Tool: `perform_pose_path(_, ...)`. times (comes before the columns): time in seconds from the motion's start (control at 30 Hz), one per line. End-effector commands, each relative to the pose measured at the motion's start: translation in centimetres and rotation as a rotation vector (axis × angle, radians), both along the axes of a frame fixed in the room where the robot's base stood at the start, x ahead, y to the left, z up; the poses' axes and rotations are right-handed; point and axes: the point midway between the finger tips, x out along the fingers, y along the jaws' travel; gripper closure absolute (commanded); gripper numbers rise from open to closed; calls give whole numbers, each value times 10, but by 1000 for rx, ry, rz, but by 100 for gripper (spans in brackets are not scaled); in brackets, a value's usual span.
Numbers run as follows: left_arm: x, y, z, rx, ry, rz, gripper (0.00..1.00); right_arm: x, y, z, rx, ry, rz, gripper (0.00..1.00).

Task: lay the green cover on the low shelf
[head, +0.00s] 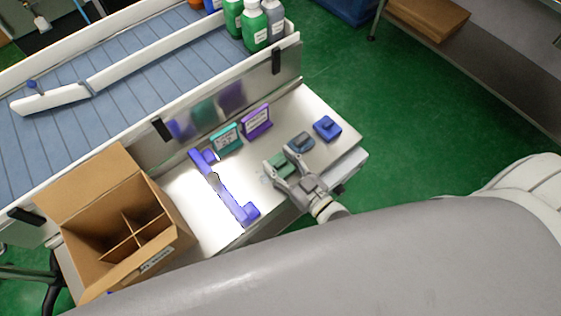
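The green cover (281,163) is a small dull-green block at the front right part of the low shelf (188,195), a pale metal surface. My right gripper (279,163) reaches over it from the lower right, with one finger at each side of the cover. I cannot tell whether the fingers press on it or whether it touches the shelf. My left gripper is not in view.
A slate-blue block (301,142) sits close beside the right gripper, and a blue block (327,128) lies beyond. Teal (226,139) and purple (256,122) signs stand behind. A purple-blue bar (226,189) and an open divided carton (120,225) are left.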

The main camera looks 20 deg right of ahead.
Motion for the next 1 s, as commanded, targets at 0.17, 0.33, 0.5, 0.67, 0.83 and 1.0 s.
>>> perform_pose_path(0.17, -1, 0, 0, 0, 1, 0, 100, 0, 0, 0, 0, 0, 0, 29)
perform_pose_path(0.33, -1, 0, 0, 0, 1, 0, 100, 0, 0, 0, 0, 0, 0, 29)
perform_pose_path(0.5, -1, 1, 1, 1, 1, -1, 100, 0, 0, 2, 0, 0, 0, 29)
perform_pose_path(0.67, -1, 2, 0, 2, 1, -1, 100, -13, -5, 1, -2, 5, 0, 29)
perform_pose_path(0.83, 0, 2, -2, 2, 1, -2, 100, -44, -16, 3, -1, 6, 1, 29)
perform_pose_path(1.0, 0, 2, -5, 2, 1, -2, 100, -77, -29, 5, -1, 5, 0, 29)
